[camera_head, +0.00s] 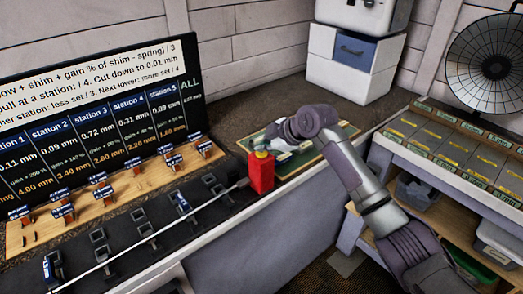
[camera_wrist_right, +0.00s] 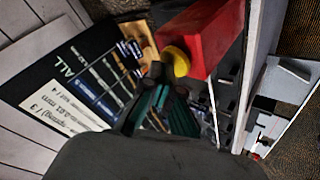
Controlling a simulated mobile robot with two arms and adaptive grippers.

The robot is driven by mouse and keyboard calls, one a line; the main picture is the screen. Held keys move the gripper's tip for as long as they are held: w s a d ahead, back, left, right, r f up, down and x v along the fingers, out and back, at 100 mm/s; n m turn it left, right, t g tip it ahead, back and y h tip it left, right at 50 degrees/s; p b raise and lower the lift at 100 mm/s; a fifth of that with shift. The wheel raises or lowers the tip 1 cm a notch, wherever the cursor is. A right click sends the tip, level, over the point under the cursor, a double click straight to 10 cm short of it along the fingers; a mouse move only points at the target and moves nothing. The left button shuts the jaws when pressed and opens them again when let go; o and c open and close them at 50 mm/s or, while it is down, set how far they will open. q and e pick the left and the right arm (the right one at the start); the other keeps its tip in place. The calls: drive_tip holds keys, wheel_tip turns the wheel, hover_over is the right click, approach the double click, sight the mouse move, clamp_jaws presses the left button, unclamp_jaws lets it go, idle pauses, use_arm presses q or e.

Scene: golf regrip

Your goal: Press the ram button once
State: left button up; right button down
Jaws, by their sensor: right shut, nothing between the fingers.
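The ram is a red box (camera_head: 261,175) with a yellow button (camera_head: 261,154) on top, standing at the right end of the dark bench. In the right wrist view the red box (camera_wrist_right: 212,38) fills the upper middle, and its yellow button (camera_wrist_right: 177,62) faces my fingers. My right gripper (camera_head: 266,145) is shut and empty, its fingertips right by the button. In the wrist view the right gripper's fingertips (camera_wrist_right: 163,76) overlap the button's edge; I cannot tell whether they touch it. My left gripper is not in view.
A long thin shaft (camera_head: 165,228) lies across several clamps on the bench, ending near the red box. Behind it stand a wooden rack (camera_head: 125,195) of small parts and a station board (camera_head: 90,120). A green mat (camera_head: 305,158) lies under my right wrist. Shelving (camera_head: 450,150) stands right.

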drive_tip(key=shift+r+p, duration=0.85)
drive_tip(key=shift+r, duration=0.15)
wheel_tip(320, 180, up, 5)
drive_tip(key=p, duration=0.4)
drive_tip(key=shift+f, duration=0.1)
idle(0.4)
